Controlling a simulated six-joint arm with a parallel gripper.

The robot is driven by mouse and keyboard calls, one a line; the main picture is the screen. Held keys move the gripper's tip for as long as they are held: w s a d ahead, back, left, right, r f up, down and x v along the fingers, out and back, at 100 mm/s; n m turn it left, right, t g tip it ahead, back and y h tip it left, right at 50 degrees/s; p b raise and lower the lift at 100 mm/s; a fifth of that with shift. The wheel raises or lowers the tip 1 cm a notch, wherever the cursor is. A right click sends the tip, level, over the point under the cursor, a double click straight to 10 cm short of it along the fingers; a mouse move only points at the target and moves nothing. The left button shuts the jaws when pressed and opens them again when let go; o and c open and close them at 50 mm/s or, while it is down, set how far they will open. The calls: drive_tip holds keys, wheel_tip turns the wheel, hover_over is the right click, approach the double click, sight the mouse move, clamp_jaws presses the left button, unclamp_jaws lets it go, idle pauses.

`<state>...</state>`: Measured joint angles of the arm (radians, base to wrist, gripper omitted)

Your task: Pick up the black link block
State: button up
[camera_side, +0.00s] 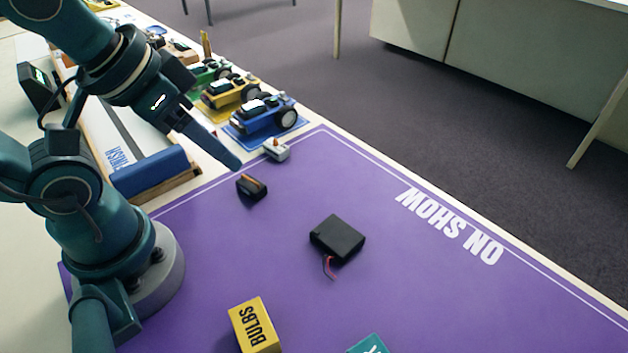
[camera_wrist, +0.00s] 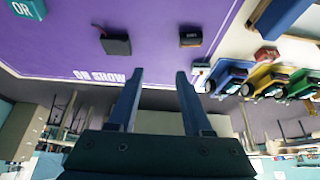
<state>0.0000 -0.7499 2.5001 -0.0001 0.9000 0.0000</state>
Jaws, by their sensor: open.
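A small black block (camera_side: 252,187) with an orange stripe lies on the purple mat (camera_side: 420,290); I take it as the black link block. It also shows in the wrist view (camera_wrist: 191,38). My gripper (camera_side: 238,164) is above the mat, up and left of this block in the side view, apart from it. In the wrist view my two fingers (camera_wrist: 158,75) are spread with nothing between them, and the block lies beyond the tips. In the side view the fingers overlap, so the gap is hidden.
A larger black box (camera_side: 337,238) with a red wire lies to the right. A yellow BULBS box (camera_side: 254,326) and a teal box (camera_side: 369,345) stand in front. A grey-white block (camera_side: 277,149) and a blue toy car (camera_side: 263,117) are behind. The mat's right side is clear.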

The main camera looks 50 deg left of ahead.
drive_tip(key=shift+o, duration=0.3)
drive_tip(key=o, duration=0.4)
drive_tip(key=shift+c, duration=0.2)
